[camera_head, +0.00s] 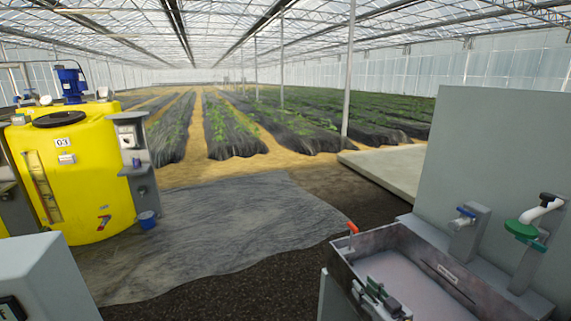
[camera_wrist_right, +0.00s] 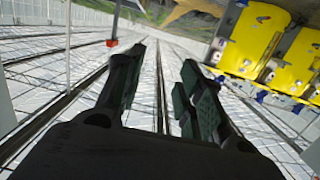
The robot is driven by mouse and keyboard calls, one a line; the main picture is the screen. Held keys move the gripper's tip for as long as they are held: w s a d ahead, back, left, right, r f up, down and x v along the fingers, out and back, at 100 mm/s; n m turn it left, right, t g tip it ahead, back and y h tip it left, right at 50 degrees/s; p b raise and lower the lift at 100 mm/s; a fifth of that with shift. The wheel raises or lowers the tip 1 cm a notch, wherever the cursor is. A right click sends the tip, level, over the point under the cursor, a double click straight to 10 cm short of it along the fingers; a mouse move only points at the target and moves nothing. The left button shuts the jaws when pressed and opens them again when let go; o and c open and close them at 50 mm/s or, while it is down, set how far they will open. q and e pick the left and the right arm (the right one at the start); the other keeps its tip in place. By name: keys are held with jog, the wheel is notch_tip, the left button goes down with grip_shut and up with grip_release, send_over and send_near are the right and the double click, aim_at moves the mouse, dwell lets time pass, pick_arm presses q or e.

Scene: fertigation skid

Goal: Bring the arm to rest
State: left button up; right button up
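My left gripper is in neither view.
A red-handled valve (camera_head: 352,228) stands at the trough's left corner. A blue-handled tap (camera_head: 466,213) and a green valve (camera_head: 525,228) are by the grey panel (camera_head: 500,150). The middle floor is clear.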

jog(key=s+a+f+g+h, duration=0.3)
jog(key=s+f+g, duration=0.3)
jog(key=s, duration=0.4)
jog(key=s+d+f+m+g+h, duration=0.1)
jog(key=s+f+g, duration=0.15)
jog(key=s, duration=0.55)
jog(key=s+f+m+g+h, duration=0.1)
jog(key=s+g, duration=0.3)
jog(key=s, duration=0.4)
notch_tip(320, 180, down, 33)
jog(key=s, duration=0.3)
jog(key=s+d+f+g, duration=0.1)
jog(key=s+d+f, duration=0.2)
jog(key=s+f, duration=0.6)
jog(key=s+d+f+g, duration=0.1)
jog(key=s+d+f, duration=0.2)
jog(key=s+f, duration=0.7)
jog(key=s, duration=0.2)
jog(key=shift+s+f+n+h, duration=0.3)
jog(key=shift+s+n, duration=0.1)
jog(key=shift+d, duration=0.1)
dwell(0.6)
